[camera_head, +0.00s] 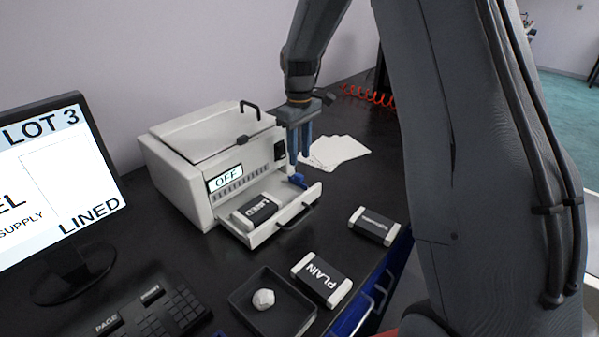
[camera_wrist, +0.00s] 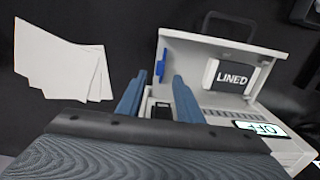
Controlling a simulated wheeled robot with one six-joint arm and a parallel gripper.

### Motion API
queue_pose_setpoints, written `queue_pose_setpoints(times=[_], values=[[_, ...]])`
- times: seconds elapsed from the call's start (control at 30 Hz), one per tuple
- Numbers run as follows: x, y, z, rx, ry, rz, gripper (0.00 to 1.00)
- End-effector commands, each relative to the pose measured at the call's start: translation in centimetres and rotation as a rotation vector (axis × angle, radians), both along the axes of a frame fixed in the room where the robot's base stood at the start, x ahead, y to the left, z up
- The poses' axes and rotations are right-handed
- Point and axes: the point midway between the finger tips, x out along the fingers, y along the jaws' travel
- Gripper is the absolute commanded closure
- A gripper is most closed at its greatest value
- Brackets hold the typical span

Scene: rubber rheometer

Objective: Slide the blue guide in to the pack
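The small blue guide (camera_head: 297,180) is at the right end of the pulled-out drawer (camera_head: 283,228) of the white machine. The guide also shows in the wrist view (camera_wrist: 160,64). The pack marked LINED (camera_head: 254,212) lies in the drawer to the left of the guide, with a clear gap between them; the wrist view shows it too (camera_wrist: 231,76). My gripper (camera_head: 299,161) points down just above the guide. In the wrist view its two fingers (camera_wrist: 158,82) stand apart with nothing held between them. I cannot tell whether a fingertip touches the guide.
The machine (camera_head: 175,165) reads OFF. A PLAIN pack (camera_head: 321,279), another dark pack (camera_head: 374,226) and a tray (camera_head: 243,301) with a white lump (camera_head: 263,299) lie in front. White sheets (camera_head: 337,150) lie behind. A monitor (camera_head: 60,190) and keyboard (camera_head: 150,318) are left.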

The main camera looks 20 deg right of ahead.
Motion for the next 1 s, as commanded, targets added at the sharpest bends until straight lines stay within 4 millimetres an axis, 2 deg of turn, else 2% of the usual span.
queue_pose_setpoints(times=[0.2, 0.4, 0.6, 0.8, 0.87, 1.0], values=[[-0.2, 0.0, -3.3, -0.001, 0.004, -0.001, 0.67], [-0.2, 0.0, -5.8, 0.000, 0.002, -0.002, 0.67], [-0.1, 0.0, -6.7, 0.001, -0.001, -0.002, 0.67], [-0.1, 0.0, -6.8, 0.001, -0.001, -0.002, 0.67], [-0.1, 0.0, -6.7, 0.001, -0.001, -0.002, 0.76], [-0.1, 0.0, -6.7, 0.001, -0.001, -0.002, 0.99]])
